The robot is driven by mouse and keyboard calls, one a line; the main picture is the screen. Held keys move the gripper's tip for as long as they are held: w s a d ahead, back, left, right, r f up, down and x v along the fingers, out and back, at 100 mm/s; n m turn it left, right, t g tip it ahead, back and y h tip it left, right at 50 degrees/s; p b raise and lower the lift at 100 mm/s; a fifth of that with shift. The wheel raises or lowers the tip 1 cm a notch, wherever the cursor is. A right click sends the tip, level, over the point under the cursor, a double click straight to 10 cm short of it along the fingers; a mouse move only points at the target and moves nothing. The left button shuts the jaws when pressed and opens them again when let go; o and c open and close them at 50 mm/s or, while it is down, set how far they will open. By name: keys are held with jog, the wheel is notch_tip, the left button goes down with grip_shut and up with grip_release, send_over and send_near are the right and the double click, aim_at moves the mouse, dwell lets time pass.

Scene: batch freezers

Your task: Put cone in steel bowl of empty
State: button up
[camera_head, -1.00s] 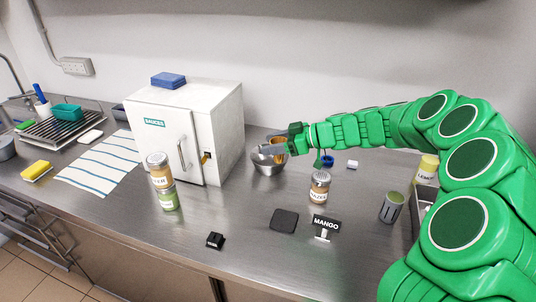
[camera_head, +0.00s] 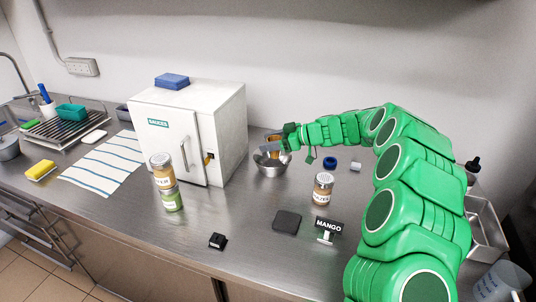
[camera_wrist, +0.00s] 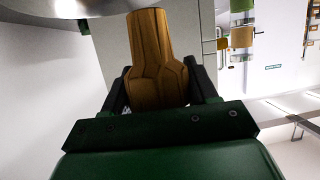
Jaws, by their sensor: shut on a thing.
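The steel bowl (camera_head: 270,168) stands on the counter just right of the white freezer box. In the wrist view a shiny curved metal surface (camera_wrist: 70,9), likely the bowl, shows at the top left edge. My gripper (camera_head: 286,146) is over the bowl, coming from the right. In the wrist view my gripper (camera_wrist: 158,85) is shut on the brown cone (camera_wrist: 150,50), which has dark grain and a narrower outer end. In the head view the cone (camera_head: 273,139) is small and partly hidden by the gripper. I cannot tell whether it touches the bowl.
The white freezer box (camera_head: 170,140) stands left of the bowl. Stacked jars (camera_head: 166,182) stand before it. A blue ring (camera_head: 330,163) lies behind.

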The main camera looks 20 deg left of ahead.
jog(key=shift+w+a+f, duration=0.35)
jog(key=shift+w+f, duration=0.25)
jog(key=shift+f, duration=0.2)
jog(key=shift+w+a+f, duration=0.3)
jog(key=shift+w+f, duration=0.25)
jog(key=shift+f, duration=0.3)
jog(key=shift+w+a+f, duration=0.35)
jog(key=shift+w+f, duration=0.25)
jog(key=shift+f, duration=1.65)
jog(key=shift+f, duration=0.1)
jog(key=o, duration=0.7)
jog(key=shift+d+r, duration=0.2)
jog(key=shift+d, duration=0.1)
jog(key=v, duration=1.1)
jog(key=shift+w+d+r, duration=0.1)
jog(key=shift+d, duration=0.1)
